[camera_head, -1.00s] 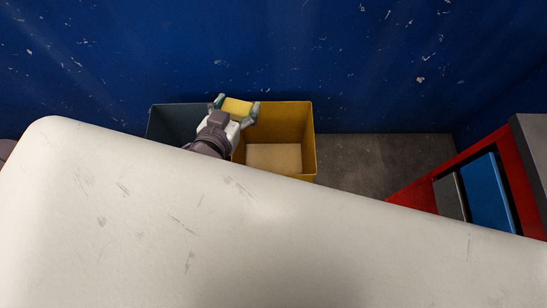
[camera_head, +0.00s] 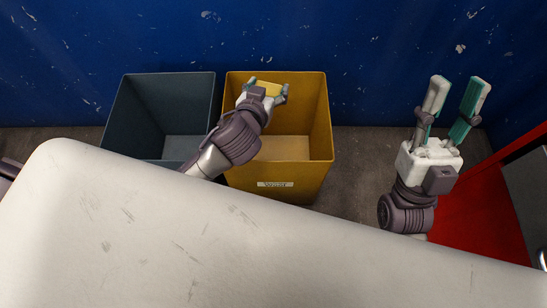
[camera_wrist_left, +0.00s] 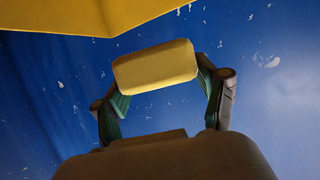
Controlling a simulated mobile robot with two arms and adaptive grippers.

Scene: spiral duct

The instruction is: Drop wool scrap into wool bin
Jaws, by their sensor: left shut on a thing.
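The wool scrap (camera_head: 268,88) is a small yellow block. My left gripper (camera_head: 268,92) is shut on it and holds it over the opening of the yellow bin (camera_head: 283,189), near the back wall of the bin. The yellow bin has a small white label on its front; the lettering is too small to read surely. In the left wrist view the scrap (camera_wrist_left: 155,66) sits between both fingers, with a yellow bin edge (camera_wrist_left: 85,15) at the upper left. My right gripper (camera_head: 456,95) is open and empty, to the right of the yellow bin, fingers pointing up.
A dark grey bin (camera_head: 165,85) stands just left of the yellow one and looks empty. A blue wall (camera_head: 340,40) rises behind both. A white surface (camera_head: 200,240) fills the foreground. A red structure (camera_head: 487,215) stands at the right.

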